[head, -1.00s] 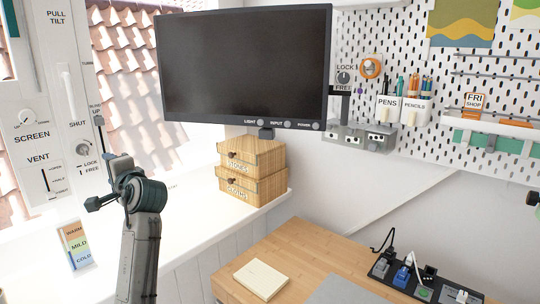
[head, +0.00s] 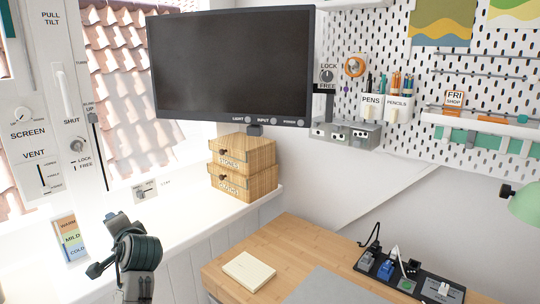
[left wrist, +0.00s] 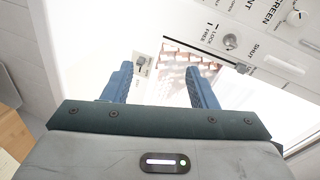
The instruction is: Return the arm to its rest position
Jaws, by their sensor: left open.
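My left gripper shows in the head view (head: 106,244) at the lower left, in front of the white window sill (head: 190,222). In the left wrist view its two blue fingers (left wrist: 160,78) stand apart with nothing between them. Beyond the fingers are the bright window and a small switch plate (left wrist: 142,66). The gripper looks clear of the sill, though the exact gap cannot be told. My right gripper is in neither view.
A warm-mild-cold card (head: 70,239) stands left of my gripper. Two stacked wooden boxes (head: 242,166) sit on the sill's right end under a monitor (head: 230,65). The wooden desk (head: 290,243) holds a pale notepad (head: 249,271) and a power strip (head: 410,275).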

